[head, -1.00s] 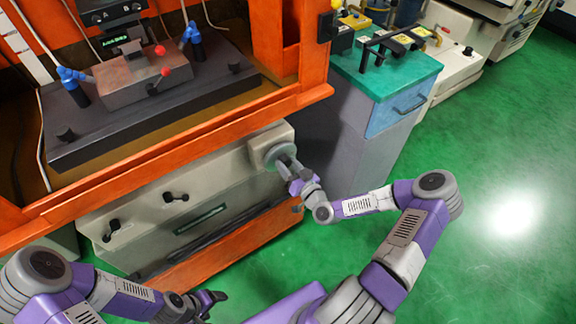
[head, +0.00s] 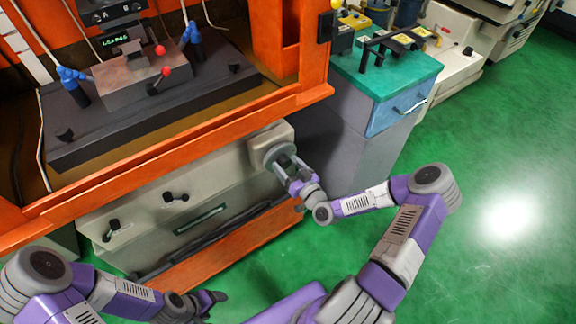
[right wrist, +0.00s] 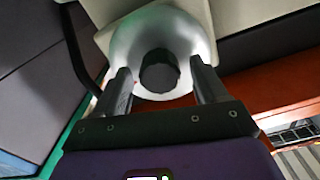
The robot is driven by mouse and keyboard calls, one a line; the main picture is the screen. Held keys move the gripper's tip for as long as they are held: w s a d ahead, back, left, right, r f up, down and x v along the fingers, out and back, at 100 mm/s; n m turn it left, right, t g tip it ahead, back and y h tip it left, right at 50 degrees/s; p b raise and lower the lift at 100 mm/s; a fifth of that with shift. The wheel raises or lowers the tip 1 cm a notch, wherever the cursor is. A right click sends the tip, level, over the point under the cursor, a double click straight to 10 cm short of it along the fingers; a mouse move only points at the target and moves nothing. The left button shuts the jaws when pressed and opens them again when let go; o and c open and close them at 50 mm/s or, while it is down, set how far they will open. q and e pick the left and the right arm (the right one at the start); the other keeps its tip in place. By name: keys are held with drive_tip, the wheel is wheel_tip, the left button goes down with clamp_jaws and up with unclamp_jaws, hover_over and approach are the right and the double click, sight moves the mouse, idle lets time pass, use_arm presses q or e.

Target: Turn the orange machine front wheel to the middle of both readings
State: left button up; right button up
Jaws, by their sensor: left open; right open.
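The orange machine (head: 200,130) fills the left of the head view. Its round grey front wheel (head: 262,149) sits at the right end of the pale front panel. In the right wrist view the wheel (right wrist: 125,45) is a silver disc with a black central knob (right wrist: 160,72). My right gripper (head: 288,160) is open at the wheel, its fingers on either side of the knob; I cannot tell whether they touch it. A small green display (head: 114,40) on the machine is too small to read. My left gripper (head: 218,296) is open and empty, low in the head view, away from the machine.
Two black crank handles (head: 175,197) are on the panel, left of the wheel. A grey cabinet with a teal top (head: 400,78) stands close to the right of the wheel. The green floor (head: 500,240) is clear on the right.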

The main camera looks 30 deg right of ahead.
drive_tip(key=shift+s, duration=0.1)
drive_tip(key=s+p, duration=0.1)
drive_tip(key=s, duration=0.6)
drive_tip(key=shift+s+d, duration=0.2)
drive_tip(key=shift+d, duration=0.1)
drive_tip(key=s+a+f+g+y+p, duration=0.1)
drive_tip(key=a+f+g+y, duration=0.1)
drive_tip(key=a+f+g, duration=0.35)
drive_tip(key=s+a+f+g+y+p, duration=0.1)
drive_tip(key=a+f+g+y, duration=0.15)
drive_tip(key=a, duration=0.65)
drive_tip(key=s+a+f+g+h+p, duration=0.1)
drive_tip(key=s+a+f+g, duration=0.1)
drive_tip(key=s, duration=0.4)
drive_tip(key=s+a+f+m+g+h+p, duration=0.1)
drive_tip(key=s+a+f+g, duration=0.1)
drive_tip(key=s+a+g, duration=0.2)
drive_tip(key=s+g, duration=0.3)
drive_tip(key=shift+s+g, duration=0.15)
drive_tip(key=shift+g, duration=0.15)
